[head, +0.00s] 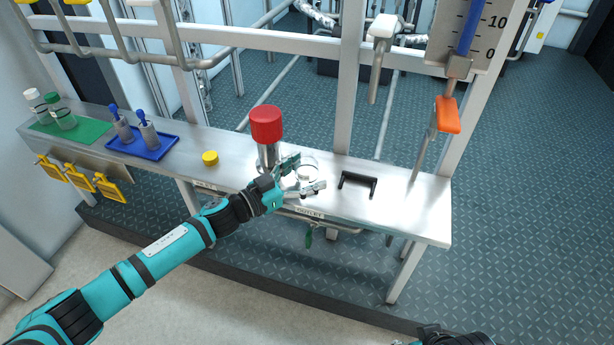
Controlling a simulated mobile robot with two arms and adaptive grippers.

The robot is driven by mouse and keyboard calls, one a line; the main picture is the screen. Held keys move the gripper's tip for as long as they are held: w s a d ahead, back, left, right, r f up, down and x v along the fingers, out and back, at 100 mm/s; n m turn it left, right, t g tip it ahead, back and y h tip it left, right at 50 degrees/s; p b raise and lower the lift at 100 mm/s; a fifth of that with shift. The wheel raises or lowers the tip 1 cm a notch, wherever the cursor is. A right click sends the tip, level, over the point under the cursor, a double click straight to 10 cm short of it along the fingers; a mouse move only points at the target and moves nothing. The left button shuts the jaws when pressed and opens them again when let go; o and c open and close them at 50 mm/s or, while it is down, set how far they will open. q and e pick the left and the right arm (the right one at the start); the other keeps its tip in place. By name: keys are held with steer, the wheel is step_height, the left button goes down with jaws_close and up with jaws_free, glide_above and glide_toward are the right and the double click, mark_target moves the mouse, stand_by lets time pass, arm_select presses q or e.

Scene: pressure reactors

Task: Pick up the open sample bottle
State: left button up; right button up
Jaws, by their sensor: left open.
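A clear, round glass bottle (309,164) with no cap in sight stands on the steel bench, just right of the red-topped metal cylinder. My left gripper (305,174) reaches it from the left with its fingers spread. One finger is on the far side and one on the near side of the glass. The gripper partly covers the bottle, and I cannot tell whether the fingers touch it. A yellow cap (210,158) lies on the bench to the left. Only a dark piece of my right arm shows at the bottom right edge; its gripper is out of sight.
The red-topped cylinder (266,126) stands close behind the left gripper. A black bracket (358,184) is to the right. A blue tray (176,146) holds two blue-topped grey items. Capped bottles (60,114) stand on a green mat (92,130). Frame posts rise behind the bench.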

arm_select(q)
steer(key=shift+w+d, duration=0.25)
steer(key=shift+d, duration=0.05)
steer(key=shift+c, duration=0.2)
steer(key=c, duration=1.3)
